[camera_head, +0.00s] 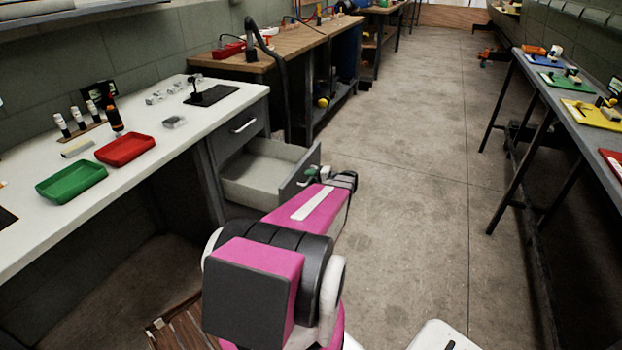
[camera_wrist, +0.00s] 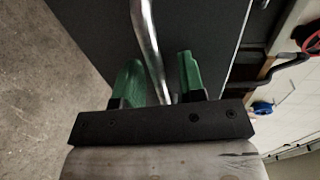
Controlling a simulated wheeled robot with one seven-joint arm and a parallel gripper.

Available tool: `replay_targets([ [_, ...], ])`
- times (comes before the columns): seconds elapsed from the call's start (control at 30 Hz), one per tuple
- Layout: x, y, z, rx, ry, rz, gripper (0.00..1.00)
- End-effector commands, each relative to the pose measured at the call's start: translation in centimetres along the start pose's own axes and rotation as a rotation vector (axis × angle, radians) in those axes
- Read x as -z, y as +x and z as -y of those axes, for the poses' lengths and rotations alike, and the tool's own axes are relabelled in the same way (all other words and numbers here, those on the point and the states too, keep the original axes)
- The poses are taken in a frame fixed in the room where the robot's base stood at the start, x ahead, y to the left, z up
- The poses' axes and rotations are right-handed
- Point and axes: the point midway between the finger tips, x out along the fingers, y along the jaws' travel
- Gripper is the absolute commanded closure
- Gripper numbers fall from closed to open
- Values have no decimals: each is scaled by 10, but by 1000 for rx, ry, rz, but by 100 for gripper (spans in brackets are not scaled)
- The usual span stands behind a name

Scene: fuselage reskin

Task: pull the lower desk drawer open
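The lower desk drawer (camera_head: 258,176) stands well out from the desk in the head view, its pale empty inside showing. Its dark front panel also shows in the wrist view (camera_wrist: 95,22). My gripper (camera_head: 318,177) is at the drawer's front. In the wrist view its green fingers (camera_wrist: 160,78) stand apart on either side of the metal bar handle (camera_wrist: 147,30). The left finger is close to the bar or touching it; a gap shows on the right finger's side. Most of the handle is hidden by my gripper in the head view.
The upper drawer (camera_head: 241,130) is shut. The white desk top (camera_head: 150,180) holds a red tray (camera_head: 125,149), a green tray (camera_head: 72,183) and small bottles. A wooden workbench (camera_head: 290,42) stands behind. Open floor (camera_head: 410,150) lies to the right, up to a long table (camera_head: 575,105).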

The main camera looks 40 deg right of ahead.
Motion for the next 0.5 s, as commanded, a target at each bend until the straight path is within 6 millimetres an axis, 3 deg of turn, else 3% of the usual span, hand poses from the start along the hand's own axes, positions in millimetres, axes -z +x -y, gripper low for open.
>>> replay_targets([
  [0.27, 0, -11, 0, 1, 0, -1, 63],
  [0.5, 0, -52, 0, 0, 0, -3, 63],
])
